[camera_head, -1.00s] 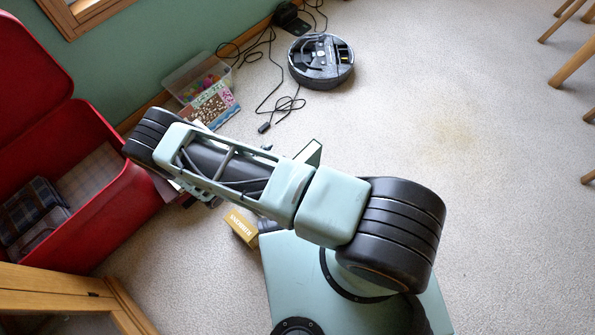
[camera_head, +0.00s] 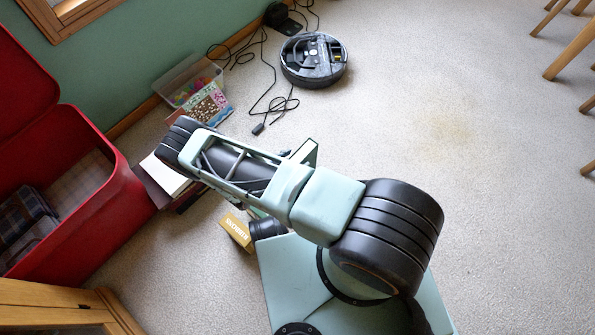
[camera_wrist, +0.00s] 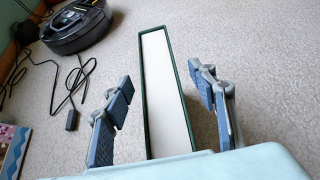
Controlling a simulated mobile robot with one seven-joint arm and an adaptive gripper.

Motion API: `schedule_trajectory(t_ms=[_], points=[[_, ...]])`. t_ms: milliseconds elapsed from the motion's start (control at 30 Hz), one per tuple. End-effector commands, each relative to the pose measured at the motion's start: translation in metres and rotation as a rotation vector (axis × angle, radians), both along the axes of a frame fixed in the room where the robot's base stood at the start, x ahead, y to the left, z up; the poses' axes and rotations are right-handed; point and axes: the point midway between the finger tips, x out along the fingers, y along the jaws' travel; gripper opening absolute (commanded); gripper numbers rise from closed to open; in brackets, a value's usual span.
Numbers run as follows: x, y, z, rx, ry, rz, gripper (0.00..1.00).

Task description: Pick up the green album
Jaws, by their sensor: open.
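The green album (camera_wrist: 166,95) stands on edge in the wrist view, with white page edges between dark green covers. My gripper (camera_wrist: 160,77) is open, with one blue-padded finger on each side of the album. Carpet shows between each finger and the album, so neither seems to touch it. In the head view only a corner of the album (camera_head: 306,152) shows beyond my arm. My gripper is mostly hidden there by the arm.
A robot vacuum (camera_head: 313,60) and its black cable (camera_head: 272,108) lie beyond the album. A red chest (camera_head: 95,200), several books (camera_head: 166,178), a clear bin (camera_head: 190,80) and a yellow box (camera_head: 237,230) are to the left.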

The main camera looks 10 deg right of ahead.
Motion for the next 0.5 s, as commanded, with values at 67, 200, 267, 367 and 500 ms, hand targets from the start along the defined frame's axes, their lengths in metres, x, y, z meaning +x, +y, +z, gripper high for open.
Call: schedule_trajectory(t_ms=[67, 200, 267, 367, 500], points=[[0.0062, -0.0096, -0.0096, 0.0, 0.0, -0.002, 0.53], [0.011, -0.015, -0.0113, 0.001, -0.001, 0.0, 0.53], [0.011, -0.0147, -0.0106, 0.001, 0.0, 0.001, 0.53], [0.0109, -0.0146, -0.0104, 0.0, 0.0, 0.001, 0.52], [0.0108, -0.0146, -0.0104, 0.0, 0.0, 0.0, 0.36]])
